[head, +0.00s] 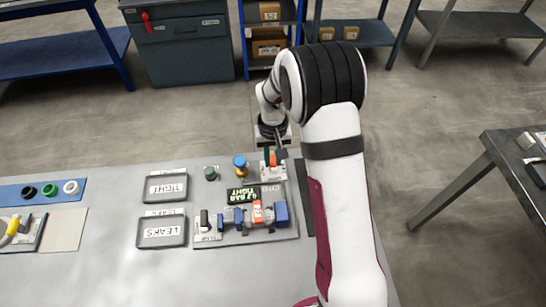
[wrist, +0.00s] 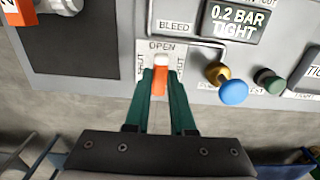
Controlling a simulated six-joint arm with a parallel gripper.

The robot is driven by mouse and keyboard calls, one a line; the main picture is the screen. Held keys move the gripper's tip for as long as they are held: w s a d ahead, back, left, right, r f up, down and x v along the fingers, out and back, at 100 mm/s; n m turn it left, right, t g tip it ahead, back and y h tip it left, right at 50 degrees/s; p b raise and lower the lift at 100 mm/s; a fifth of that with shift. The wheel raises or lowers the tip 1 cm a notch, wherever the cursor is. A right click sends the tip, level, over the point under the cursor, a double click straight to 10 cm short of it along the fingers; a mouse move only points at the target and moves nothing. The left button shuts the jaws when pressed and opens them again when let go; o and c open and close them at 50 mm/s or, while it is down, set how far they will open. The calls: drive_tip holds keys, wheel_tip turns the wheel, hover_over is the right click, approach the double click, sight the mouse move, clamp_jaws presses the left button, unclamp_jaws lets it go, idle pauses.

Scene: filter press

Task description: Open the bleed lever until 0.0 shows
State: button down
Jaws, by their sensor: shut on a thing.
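The bleed lever (wrist: 160,80) is orange with a pale tip and stands on a white plate (wrist: 143,57) marked OPEN, with SHUT beside the lever. My gripper (wrist: 161,82) has its two green fingers on either side of the lever, shut on it. In the head view the lever (head: 273,159) shows as a small orange piece at the fingertips. The display (wrist: 233,20) reads 0.2 BAR TIGHT in the wrist view; the display (head: 243,195) also shows upside down in the head view. The lever's base is partly hidden by the fingers.
A blue knob (wrist: 234,92) on a brass stem and a green knob (wrist: 269,80) stand right of the lever in the wrist view. In the head view, a clamped press assembly (head: 250,216) lies in front, with trays marked TIGHT (head: 149,198) and LEAKS (head: 140,242) to its left.

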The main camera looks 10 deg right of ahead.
sight(273, 162)
drive_tip(key=shift+w, duration=0.1)
drive_tip(key=c, duration=0.8)
unclamp_jaws()
drive_tip(key=shift+o, duration=0.2)
wheel_tip(273, 162, up, 16)
drive_tip(key=shift+f, duration=0.1)
drive_tip(key=s+d+r+m, duration=0.1)
drive_tip(key=s+r, duration=0.1)
drive_tip(key=s, duration=0.5)
drive_tip(key=s+d+r+m, duration=0.1)
drive_tip(key=s+r+m, duration=0.15)
drive_tip(key=s, duration=0.55)
drive_tip(key=s+a+f+m+y, duration=0.1)
drive_tip(key=s+f+m, duration=0.1)
drive_tip(key=s, duration=1.2)
drive_tip(key=shift+s+f+y, duration=0.3)
drive_tip(key=shift+f+y, duration=0.05)
drive_tip(key=shift+y, duration=0.05)
